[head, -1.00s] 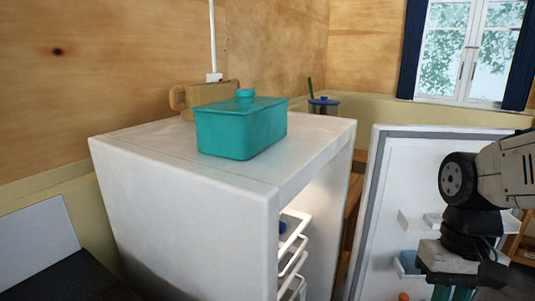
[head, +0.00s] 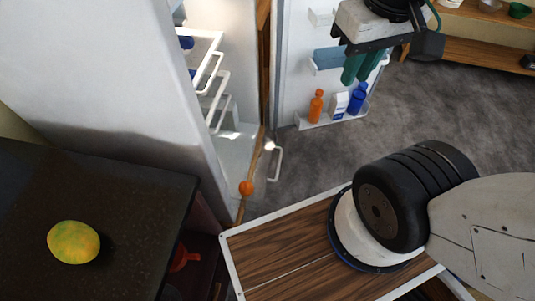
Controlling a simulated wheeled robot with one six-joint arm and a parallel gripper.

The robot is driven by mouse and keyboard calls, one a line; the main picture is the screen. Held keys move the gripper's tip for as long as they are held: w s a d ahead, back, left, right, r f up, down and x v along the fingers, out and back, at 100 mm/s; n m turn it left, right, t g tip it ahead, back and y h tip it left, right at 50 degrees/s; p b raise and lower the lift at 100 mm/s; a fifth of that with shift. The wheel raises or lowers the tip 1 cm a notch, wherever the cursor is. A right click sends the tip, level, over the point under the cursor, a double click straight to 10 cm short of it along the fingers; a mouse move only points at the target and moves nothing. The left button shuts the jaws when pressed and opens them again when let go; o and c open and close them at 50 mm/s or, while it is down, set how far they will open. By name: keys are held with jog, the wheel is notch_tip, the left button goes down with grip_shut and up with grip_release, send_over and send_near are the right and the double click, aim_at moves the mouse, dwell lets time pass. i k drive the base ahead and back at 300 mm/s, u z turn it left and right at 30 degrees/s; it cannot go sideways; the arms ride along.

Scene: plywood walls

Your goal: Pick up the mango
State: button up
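The mango (head: 74,242), yellow-green and oval, lies on a dark countertop (head: 120,185) at the lower left of the head view. It is in plain sight and nothing touches it. My gripper (head: 362,68) hangs at the upper right, its green fingers pointing down in front of the open fridge door. It is far to the right of the mango. Nothing shows between the fingers; their gap is too oblique to judge.
The open white fridge (head: 110,80) stands behind the counter. Its door (head: 298,75) holds an orange bottle (head: 316,106) and a blue bottle (head: 357,98). A small round orange thing (head: 246,188) is near the fridge's base. The counter around the mango is clear.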

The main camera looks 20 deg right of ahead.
aim_at(72, 242)
jog(key=k, duration=0.45)
jog(key=z, duration=1.1)
jog(key=i, duration=0.7)
jog(key=u, duration=2.25)
